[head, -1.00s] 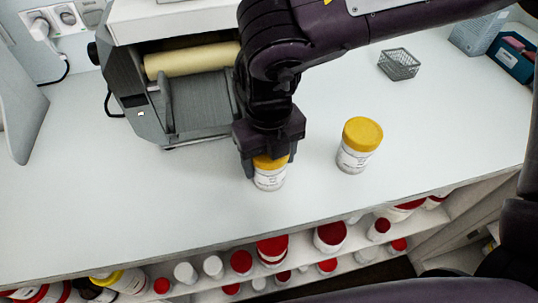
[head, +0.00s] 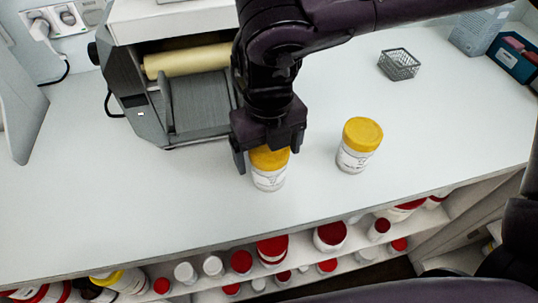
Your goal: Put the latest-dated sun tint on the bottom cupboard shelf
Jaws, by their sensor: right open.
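Two white jars with yellow lids and printed labels stand upright on the white counter (head: 120,215). The labels are too small to read, so I cannot tell the dates. My right gripper (head: 268,158) points down at the left jar (head: 268,178), open, with its fingers around the sides of the lid or just above it. The right jar (head: 359,145) stands free, a short way to the right. Open shelves (head: 210,289) below the counter's front edge hold several jars and bottles. My left gripper is not in view.
A grey machine with a cream roller (head: 190,60) stands behind my right gripper. A small wire basket (head: 398,64) and a blue box (head: 514,56) are at the back right. The counter is clear at front left and right of the right jar.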

